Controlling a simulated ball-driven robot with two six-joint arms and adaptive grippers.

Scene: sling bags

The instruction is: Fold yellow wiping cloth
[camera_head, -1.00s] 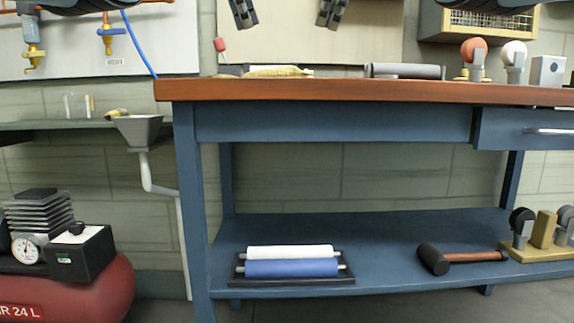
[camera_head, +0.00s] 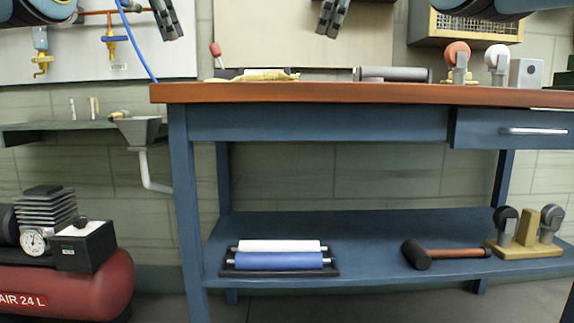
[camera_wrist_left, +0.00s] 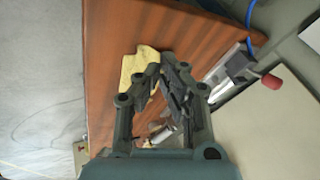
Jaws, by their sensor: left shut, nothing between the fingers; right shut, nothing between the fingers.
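The yellow wiping cloth (camera_head: 265,76) lies on the wooden tabletop near its left end, seen almost edge-on in the head view. In the left wrist view the cloth (camera_wrist_left: 138,68) shows as a pale yellow piece on the wood, partly hidden behind my gripper's fingers. My left gripper (camera_head: 172,38) is shut and empty, above and to the left of the cloth, apart from it. It also shows in the left wrist view (camera_wrist_left: 166,66). My right gripper (camera_head: 322,36) is shut and empty, above the tabletop to the right of the cloth.
A grey roller (camera_head: 395,74) lies on the workbench (camera_head: 300,93) right of the cloth. Two upright tools with round heads (camera_head: 457,62) and a grey box (camera_head: 526,73) stand further right. A red-handled tool (camera_head: 215,50) stands behind the left end.

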